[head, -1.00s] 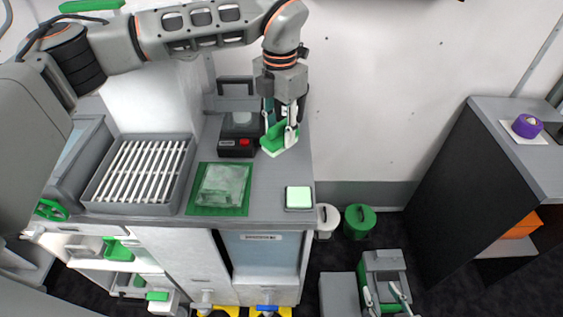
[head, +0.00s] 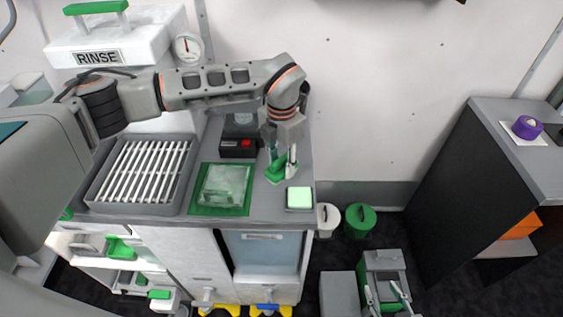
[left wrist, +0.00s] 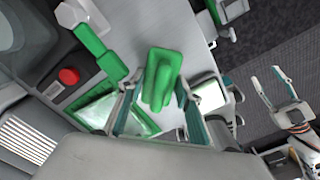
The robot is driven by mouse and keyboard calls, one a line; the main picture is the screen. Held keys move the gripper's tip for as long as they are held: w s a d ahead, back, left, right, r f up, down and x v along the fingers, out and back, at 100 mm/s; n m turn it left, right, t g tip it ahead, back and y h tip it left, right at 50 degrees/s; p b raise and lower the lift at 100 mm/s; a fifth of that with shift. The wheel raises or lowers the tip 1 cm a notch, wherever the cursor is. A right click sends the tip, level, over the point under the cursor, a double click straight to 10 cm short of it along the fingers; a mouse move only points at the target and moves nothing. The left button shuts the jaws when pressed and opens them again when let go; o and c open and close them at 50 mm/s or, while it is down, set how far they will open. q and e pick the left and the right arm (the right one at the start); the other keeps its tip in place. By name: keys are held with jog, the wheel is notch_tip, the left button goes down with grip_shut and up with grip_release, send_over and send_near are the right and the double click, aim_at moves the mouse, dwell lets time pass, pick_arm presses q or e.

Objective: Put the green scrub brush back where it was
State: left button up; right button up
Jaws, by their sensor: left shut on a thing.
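The green scrub brush (head: 276,175) is in my left gripper (head: 281,160), over the right part of the grey counter (head: 262,205). It is low, but I cannot tell whether it touches the counter. In the left wrist view, the brush (left wrist: 162,75) shows its raised handle, with the fingers of my left gripper (left wrist: 160,105) on either side. My right gripper (head: 386,298) hangs low in front of the counter, to the right, with its fingers apart and empty. It also shows open in the left wrist view (left wrist: 280,92).
A pale green block in a small tray (head: 299,208) sits just nearer than the brush. A green mat (head: 205,210) with a clear packet lies left of it. A red-button box (head: 236,150) and slatted rack (head: 90,195) stand further left.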

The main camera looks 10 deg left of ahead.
aim_at(281, 158)
pick_arm(q)
jog(key=shift+f, duration=0.15)
jog(key=o, duration=0.8)
notch_tip(281, 158, up, 12)
jog(key=shift+r+b, duration=0.2)
jog(key=shift+b, duration=0.5)
jog(key=shift+s, duration=0.1)
